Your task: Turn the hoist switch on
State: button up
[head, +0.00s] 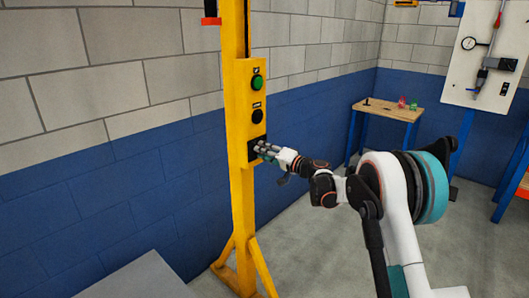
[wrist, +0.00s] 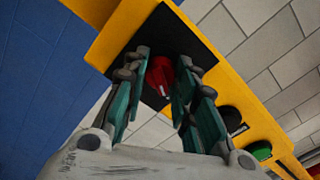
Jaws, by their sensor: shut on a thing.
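The hoist switch is a red knob (wrist: 160,76) on a black square plate (wrist: 172,32) fixed to a yellow post (head: 240,120). In the wrist view, my gripper (wrist: 161,80) has its two fingers on either side of the red knob and is shut on it. In the head view, my gripper (head: 263,150) is at the plate, low on the yellow control box, and hides the knob. I cannot tell the switch's exact angle.
A green button (head: 257,82) and a black button (head: 257,116) sit above the plate on the same box. A wooden-topped table (head: 390,109) with small items stands behind on the right. A white panel (head: 487,60) with fittings is at the far right.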

jog(key=o, duration=1.1)
jog(key=shift+d, duration=0.1)
jog(key=v, duration=1.2)
